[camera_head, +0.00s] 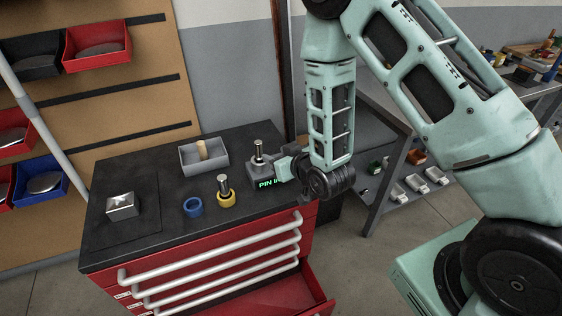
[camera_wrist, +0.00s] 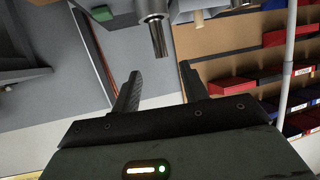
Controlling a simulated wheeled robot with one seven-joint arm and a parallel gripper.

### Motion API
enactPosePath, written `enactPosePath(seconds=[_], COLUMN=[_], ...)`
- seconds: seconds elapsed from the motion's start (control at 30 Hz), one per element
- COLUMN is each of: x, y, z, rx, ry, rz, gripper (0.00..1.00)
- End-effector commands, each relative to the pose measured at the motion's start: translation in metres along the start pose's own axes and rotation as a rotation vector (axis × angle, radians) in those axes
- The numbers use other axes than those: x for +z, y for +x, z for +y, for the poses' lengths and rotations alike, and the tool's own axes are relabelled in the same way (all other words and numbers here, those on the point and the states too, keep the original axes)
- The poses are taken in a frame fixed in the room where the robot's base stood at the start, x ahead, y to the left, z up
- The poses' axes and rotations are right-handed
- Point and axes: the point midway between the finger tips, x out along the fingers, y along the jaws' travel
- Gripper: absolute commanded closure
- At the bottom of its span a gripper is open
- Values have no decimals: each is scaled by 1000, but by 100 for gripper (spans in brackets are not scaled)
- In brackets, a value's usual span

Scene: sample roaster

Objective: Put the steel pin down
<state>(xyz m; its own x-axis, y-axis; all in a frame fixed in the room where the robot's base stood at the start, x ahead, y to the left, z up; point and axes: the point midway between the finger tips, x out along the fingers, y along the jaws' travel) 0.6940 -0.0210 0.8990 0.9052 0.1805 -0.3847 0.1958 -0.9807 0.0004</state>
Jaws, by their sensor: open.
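A steel pin (camera_head: 258,146) stands upright in a dark block (camera_head: 266,184) on the bench top. The block has a green lit display that begins "PIN I"; my gripper hides the rest. My gripper (camera_head: 279,161) is just right of this pin, above the block. In the wrist view my gripper (camera_wrist: 159,72) is open, with empty space between its fingers. The steel pin (camera_wrist: 158,38) shows just beyond the fingertips, in line with the gap and apart from both fingers. A second steel pin (camera_head: 223,181) stands in a yellow ring (camera_head: 226,199).
The black bench top (camera_head: 163,235) also holds a blue ring (camera_head: 193,207), a grey tray (camera_head: 187,163) with a wooden peg (camera_head: 202,149), and a metal block (camera_head: 123,206). A lower drawer (camera_head: 300,290) stands open in front. Wall bins (camera_head: 98,42) are at left.

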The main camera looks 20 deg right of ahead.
Motion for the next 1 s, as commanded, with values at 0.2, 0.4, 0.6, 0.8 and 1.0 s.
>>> enactPosePath(seconds=[0.2,0.4,0.6,0.8,1.0], x=[-15,-33,-41,-41,-39], y=[-12,-59,-145,-246,-308], z=[-30,-91,-136,-150,-144], rx=[-53,-169,-273,-324,-323], ry=[9,-20,-121,-268,-369], rz=[-120,-394,-682,-943,-1095], gripper=[56,56,56,56,56])
